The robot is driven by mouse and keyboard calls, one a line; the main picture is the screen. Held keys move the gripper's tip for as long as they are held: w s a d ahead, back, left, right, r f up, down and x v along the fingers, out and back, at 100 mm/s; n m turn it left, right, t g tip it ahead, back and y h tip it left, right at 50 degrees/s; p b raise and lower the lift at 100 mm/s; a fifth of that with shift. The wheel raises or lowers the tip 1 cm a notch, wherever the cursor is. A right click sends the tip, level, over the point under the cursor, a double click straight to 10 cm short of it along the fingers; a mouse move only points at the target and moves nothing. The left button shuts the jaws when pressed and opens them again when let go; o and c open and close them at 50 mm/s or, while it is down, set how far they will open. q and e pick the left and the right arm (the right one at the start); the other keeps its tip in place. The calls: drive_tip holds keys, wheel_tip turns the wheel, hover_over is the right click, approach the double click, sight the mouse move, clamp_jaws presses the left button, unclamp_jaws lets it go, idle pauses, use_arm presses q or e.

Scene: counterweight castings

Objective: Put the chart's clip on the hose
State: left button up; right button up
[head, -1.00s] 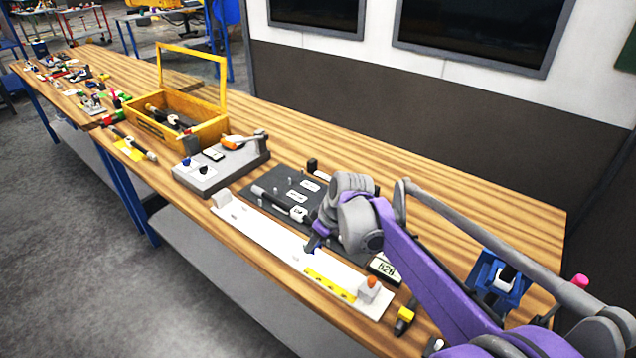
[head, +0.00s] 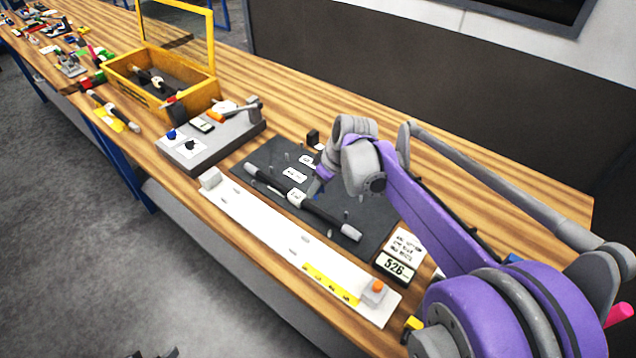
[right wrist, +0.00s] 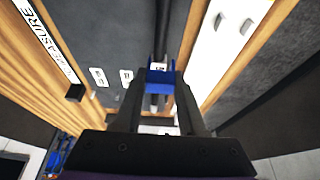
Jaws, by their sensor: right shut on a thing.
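A black hose (head: 325,217) with pale ends and a white label lies slantwise on the dark board (head: 264,155). My right gripper (right wrist: 160,84) is shut on a small blue clip (right wrist: 160,76), over the labelled middle of the hose. The hose also shows beyond the clip in the right wrist view (right wrist: 159,35). I cannot tell whether the clip is around the hose or just above it. In the head view, my arm hides most of the right gripper (head: 318,184). A printed card marked 526 (head: 397,266) stands by the board's right corner. My left gripper is not in view.
A long white strip (head: 265,231) with a yellow marked section lies along the front edge. A grey box with knobs and a lever (head: 196,157) and a yellow tote (head: 204,95) stand to the left. The table's back right is clear.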

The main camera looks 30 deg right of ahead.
sight(316, 208)
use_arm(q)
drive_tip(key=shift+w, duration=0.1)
use_arm(e)
drive_tip(key=shift+f, duration=0.5)
drive_tip(key=shift+f+b, duration=1)
drive_tip(key=shift+f, duration=0.5)
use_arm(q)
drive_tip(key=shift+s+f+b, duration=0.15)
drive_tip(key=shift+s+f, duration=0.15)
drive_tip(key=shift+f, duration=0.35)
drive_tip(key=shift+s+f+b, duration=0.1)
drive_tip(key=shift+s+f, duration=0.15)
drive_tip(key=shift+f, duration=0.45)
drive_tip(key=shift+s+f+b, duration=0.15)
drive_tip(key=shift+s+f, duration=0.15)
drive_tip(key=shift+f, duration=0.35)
use_arm(e)
drive_tip(key=shift+f, duration=0.75)
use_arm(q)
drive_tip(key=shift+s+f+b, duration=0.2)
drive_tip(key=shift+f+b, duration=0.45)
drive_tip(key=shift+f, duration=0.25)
use_arm(e)
drive_tip(key=shift+f, duration=1.3)
drive_tip(key=o, duration=1.1)
drive_tip(key=shift+r, duration=0.1)
